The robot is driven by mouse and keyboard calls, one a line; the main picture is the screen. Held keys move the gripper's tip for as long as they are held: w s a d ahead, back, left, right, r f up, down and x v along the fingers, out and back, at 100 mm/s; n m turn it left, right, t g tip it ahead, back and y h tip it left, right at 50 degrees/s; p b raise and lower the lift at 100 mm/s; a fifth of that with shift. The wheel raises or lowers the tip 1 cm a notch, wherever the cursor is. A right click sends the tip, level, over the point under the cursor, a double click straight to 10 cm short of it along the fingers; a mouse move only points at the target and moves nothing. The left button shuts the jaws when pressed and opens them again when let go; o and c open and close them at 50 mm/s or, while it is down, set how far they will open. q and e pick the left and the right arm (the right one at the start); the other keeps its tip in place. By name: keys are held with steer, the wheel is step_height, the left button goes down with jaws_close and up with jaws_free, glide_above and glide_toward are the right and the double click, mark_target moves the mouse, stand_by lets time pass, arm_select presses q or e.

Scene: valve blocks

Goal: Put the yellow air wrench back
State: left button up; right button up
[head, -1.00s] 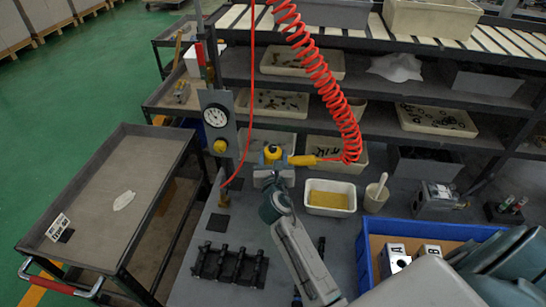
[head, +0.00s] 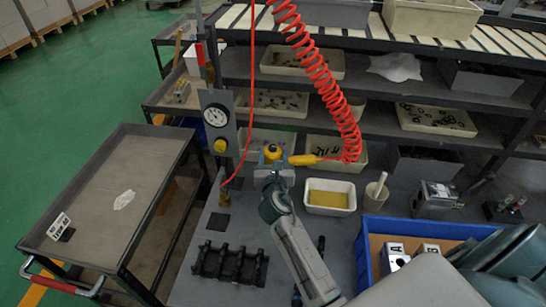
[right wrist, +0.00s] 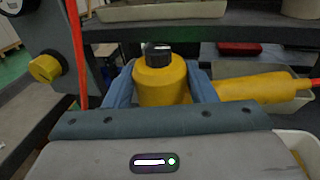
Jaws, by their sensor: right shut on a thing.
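The yellow air wrench (head: 303,159) is in my right gripper (head: 272,160), above the grey bench and in front of the shelf. The wrist view shows the wrench's upright yellow body with a black top (right wrist: 162,82) between the two blue fingers of the right gripper (right wrist: 161,88). Its yellow handle points right to the coiled red air hose (head: 338,105). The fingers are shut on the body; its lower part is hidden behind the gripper. My left gripper is not in view.
A post with a pressure gauge (head: 216,116) and yellow knob stands just left of the wrench. A white tray with a yellow sponge (head: 328,197), a mortar (head: 375,196) and a blue crate (head: 362,262) are to the right. A black rack (head: 230,264) lies in front.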

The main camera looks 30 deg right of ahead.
steer(key=shift+f+b, duration=2.45)
steer(key=shift+f, duration=0.85)
steer(key=o, duration=1.5)
steer(key=shift+s+f, duration=0.15)
steer(key=shift+f, duration=0.05)
steer(key=shift+s+a+f, duration=0.1)
steer(key=shift+s+a, duration=0.15)
steer(key=shift+s, duration=0.15)
steer(key=v, duration=0.3)
steer(key=b+v, duration=0.1)
steer(key=v, duration=0.5)
steer(key=shift+s+a+r+b, duration=0.2)
steer(key=shift+s+r+b, duration=0.15)
steer(key=shift+b, duration=0.05)
